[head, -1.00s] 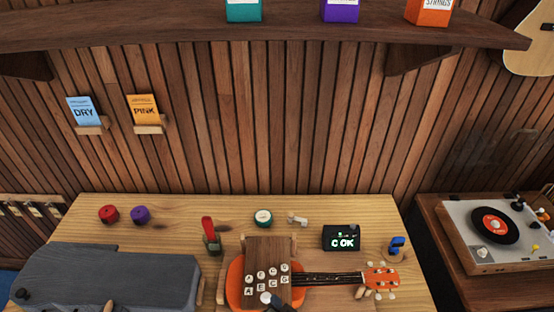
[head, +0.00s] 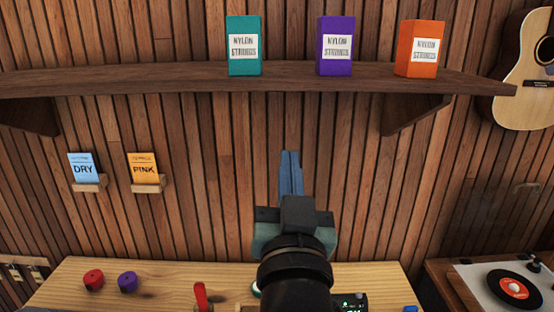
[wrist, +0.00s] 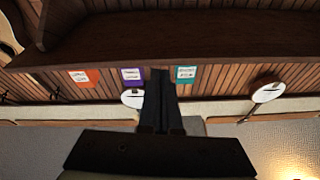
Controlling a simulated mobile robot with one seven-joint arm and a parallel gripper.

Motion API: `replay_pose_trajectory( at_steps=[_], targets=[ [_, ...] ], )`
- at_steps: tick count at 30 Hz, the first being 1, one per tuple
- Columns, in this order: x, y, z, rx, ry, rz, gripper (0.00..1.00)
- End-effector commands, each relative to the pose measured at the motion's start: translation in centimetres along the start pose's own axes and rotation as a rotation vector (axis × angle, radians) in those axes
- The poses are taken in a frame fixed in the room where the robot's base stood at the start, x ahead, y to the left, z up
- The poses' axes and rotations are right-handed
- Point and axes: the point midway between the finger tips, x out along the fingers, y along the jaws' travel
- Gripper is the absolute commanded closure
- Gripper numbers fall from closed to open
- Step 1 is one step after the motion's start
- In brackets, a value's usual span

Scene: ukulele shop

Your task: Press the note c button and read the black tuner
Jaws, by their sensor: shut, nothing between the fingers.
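My gripper (head: 291,165) is raised in front of the slatted wall, above the workbench, with its fingers together and nothing between them. In the wrist view my gripper (wrist: 160,85) also shows as closed dark fingers. The black tuner (head: 352,302) is at the bottom edge of the head view, partly behind my arm, and only a bit of its green display shows, too cut off to read. The note buttons and the ukulele are out of view now.
A wooden shelf (head: 150,80) holds teal (head: 244,47), purple (head: 335,47) and orange (head: 421,50) string boxes above the bench (head: 60,285). Red (head: 93,279) and purple (head: 127,282) round items sit on the bench's left. A record player (head: 500,285) stands at right.

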Motion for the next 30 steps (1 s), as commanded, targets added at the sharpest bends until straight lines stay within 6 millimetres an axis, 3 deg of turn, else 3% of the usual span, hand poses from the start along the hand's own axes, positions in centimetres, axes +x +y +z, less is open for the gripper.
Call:
replay_pose_trajectory(
  at_steps=[1, 4, 6, 10, 15, 30],
  targets=[
    [-0.8, -1.1, -3.4, -0.026, 0.097, -0.020, 1.00],
    [-3.0, -2.5, -9.8, -0.074, 0.261, -0.035, 1.00],
    [-4.8, -3.2, -13.3, -0.097, 0.356, -0.039, 1.00],
    [-7.5, -3.9, -17.4, -0.123, 0.475, -0.036, 1.00],
    [-8.8, -4.1, -19.2, -0.134, 0.527, -0.030, 1.00],
    [-8.7, -4.1, -19.1, -0.133, 0.524, -0.031, 1.00]
  ],
)
